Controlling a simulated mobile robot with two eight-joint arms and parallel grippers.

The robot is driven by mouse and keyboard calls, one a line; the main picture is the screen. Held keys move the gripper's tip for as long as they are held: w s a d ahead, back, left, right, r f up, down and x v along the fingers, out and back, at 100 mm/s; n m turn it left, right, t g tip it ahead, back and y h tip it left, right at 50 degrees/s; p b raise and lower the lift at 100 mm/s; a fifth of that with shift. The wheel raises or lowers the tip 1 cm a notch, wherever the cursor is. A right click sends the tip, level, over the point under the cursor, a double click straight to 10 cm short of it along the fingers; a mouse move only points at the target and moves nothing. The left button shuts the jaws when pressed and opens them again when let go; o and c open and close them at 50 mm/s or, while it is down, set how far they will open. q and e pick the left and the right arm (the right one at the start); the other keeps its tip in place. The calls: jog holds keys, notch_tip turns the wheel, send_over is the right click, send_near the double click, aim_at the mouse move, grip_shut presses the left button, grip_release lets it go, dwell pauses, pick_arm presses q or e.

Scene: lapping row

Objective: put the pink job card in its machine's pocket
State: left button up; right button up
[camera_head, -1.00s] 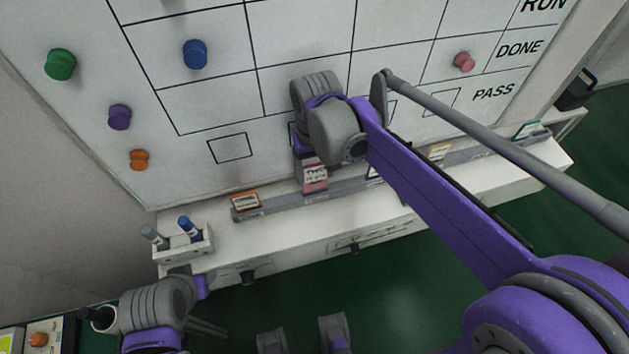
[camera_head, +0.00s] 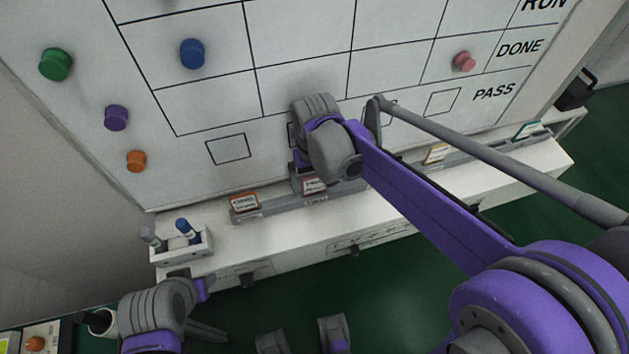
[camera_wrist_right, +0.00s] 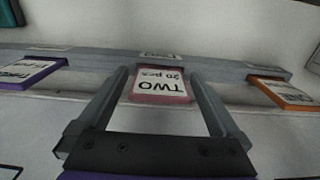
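The pink job card (camera_wrist_right: 160,85), marked "TWO 20 pcs", stands in the grey rail (camera_wrist_right: 220,69) at the foot of the whiteboard. In the head view the card (camera_head: 313,185) is mostly covered by my right gripper (camera_head: 308,181). In the right wrist view, the two fingers of my right gripper (camera_wrist_right: 159,75) lie on either side of the card, with a narrow gap at each side. It looks open around the card. The wrist of my left arm is at the lower left of the head view; its fingers do not show clearly. I cannot make out the machine's pocket.
An orange card (camera_head: 245,202), a yellow card (camera_head: 435,154) and a teal card (camera_head: 527,130) share the rail, with a purple card (camera_wrist_right: 28,72). A marker holder (camera_head: 183,244) stands left on the white ledge. Colored magnets sit on the whiteboard (camera_head: 300,35).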

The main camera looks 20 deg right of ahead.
jog(key=shift+r, duration=0.35)
notch_tip(320, 180, up, 12)
jog(key=shift+f+p, duration=0.15)
jog(key=shift+p, duration=0.65)
jog(key=s+d+f+t, duration=0.2)
jog(key=s+d+f, duration=0.1)
jog(key=s+f, duration=0.3)
jog(key=s+d+f+t, duration=0.3)
jog(key=s+f, duration=0.4)
jog(key=s, duration=0.2)
jog(key=shift+s+d, duration=0.25)
jog(key=shift+d, duration=0.05)
jog(key=shift+r, duration=0.1)
notch_tip(320, 180, up, 6)
jog(key=w+p, duration=0.1)
jog(key=p, duration=0.4)
jog(key=shift+w, duration=0.15)
